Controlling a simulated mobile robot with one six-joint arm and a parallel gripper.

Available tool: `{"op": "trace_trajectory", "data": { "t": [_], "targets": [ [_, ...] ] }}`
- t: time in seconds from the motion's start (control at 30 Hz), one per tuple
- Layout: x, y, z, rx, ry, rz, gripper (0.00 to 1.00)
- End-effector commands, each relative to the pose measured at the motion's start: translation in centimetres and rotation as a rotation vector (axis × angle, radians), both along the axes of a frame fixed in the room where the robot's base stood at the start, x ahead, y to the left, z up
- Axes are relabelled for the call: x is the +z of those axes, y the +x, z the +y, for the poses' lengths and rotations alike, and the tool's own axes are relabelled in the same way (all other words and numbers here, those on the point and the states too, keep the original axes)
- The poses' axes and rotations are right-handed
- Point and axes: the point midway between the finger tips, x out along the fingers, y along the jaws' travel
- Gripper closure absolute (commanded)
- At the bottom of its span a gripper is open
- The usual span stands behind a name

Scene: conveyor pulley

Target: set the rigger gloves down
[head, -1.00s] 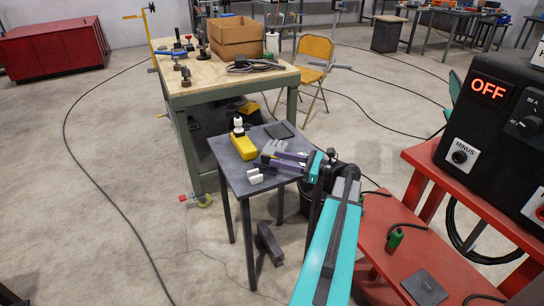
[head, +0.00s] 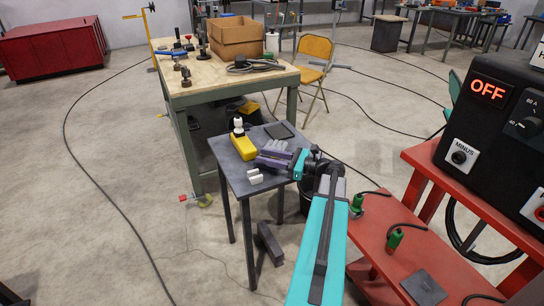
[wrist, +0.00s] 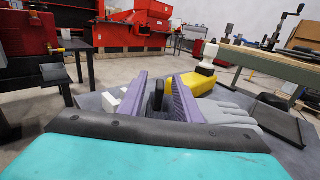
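The grey rigger gloves (head: 274,147) lie on the small dark table (head: 233,170), just behind my gripper (head: 262,161) in the head view. In the wrist view the gloves (wrist: 228,113) show to the right of my right purple finger, which hides part of them. My gripper (wrist: 158,92) is open, its two purple fingers apart low over the table. The gloves are not between the fingers. A dark upright piece shows in the gap; whether it is touched cannot be told.
A yellow tool with a white top (head: 243,146), white blocks (head: 255,176) and a dark flat plate (head: 279,130) share the small table. A wooden workbench (head: 205,78) stands behind. A red welding cart (head: 400,235) is to the right. Floor at the left is mostly clear.

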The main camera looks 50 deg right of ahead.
Motion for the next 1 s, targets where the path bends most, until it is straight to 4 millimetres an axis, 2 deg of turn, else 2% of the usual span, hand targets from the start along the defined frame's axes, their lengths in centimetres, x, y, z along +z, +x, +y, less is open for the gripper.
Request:
{"op": "trace_trajectory", "data": {
  "t": [0.63, 0.83, 1.0],
  "targets": [
    [-0.02, 0.49, 0.20, -0.001, 0.000, 0.000, 0.69],
    [-0.02, 0.49, 0.20, -0.001, 0.000, 0.000, 1.00],
    [0.04, 0.49, 0.20, 0.000, -0.001, -0.001, 1.00]
  ]
}}
